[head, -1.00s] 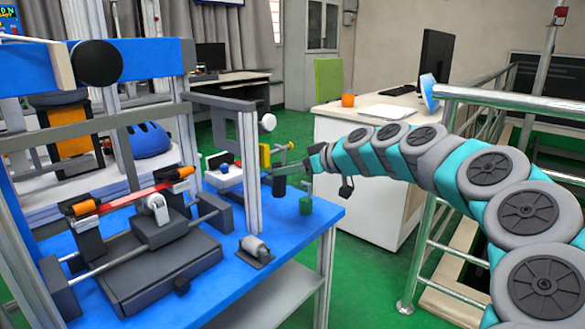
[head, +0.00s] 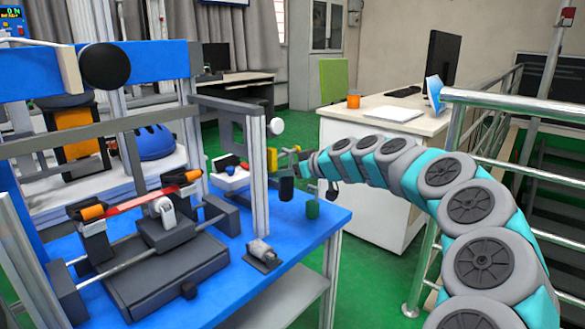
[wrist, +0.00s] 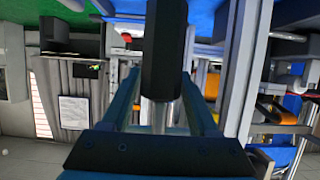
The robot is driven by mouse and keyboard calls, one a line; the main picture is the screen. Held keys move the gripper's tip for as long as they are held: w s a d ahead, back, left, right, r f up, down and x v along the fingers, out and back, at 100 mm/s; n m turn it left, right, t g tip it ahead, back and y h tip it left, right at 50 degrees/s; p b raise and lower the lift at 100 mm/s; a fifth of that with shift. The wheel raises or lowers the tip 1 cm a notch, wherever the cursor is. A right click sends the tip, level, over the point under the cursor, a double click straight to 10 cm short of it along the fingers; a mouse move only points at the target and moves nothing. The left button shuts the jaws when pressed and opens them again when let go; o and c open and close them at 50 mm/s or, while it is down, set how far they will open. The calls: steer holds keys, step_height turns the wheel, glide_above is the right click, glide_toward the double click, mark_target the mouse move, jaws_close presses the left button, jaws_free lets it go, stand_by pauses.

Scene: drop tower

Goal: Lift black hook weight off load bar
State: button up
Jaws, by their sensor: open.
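The black hook weight (head: 286,189) is a dark upright cylinder beside the rig's right post in the head view. In the wrist view a large black cylinder (wrist: 165,50), which looks like this weight, fills the top middle, with a shiny silver part below it. My gripper (head: 301,165) is at the weight's upper right. In the wrist view my gripper (wrist: 162,78) is open, its teal fingers on either side of the cylinder and silver part. I cannot tell whether they touch. The load bar near the yellow block (head: 271,160) is small and partly hidden, so the hook's seat is unclear.
A green weight (head: 312,208) stands close to the right of the black one. The grey upright post (head: 258,175) is close on the left. A blue table (head: 310,236) lies below, with a metal railing (head: 480,97) at the right.

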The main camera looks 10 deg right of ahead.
steer(key=shift+x, duration=0.95)
jaws_close()
stand_by(0.7)
stand_by(0.6)
stand_by(1.0)
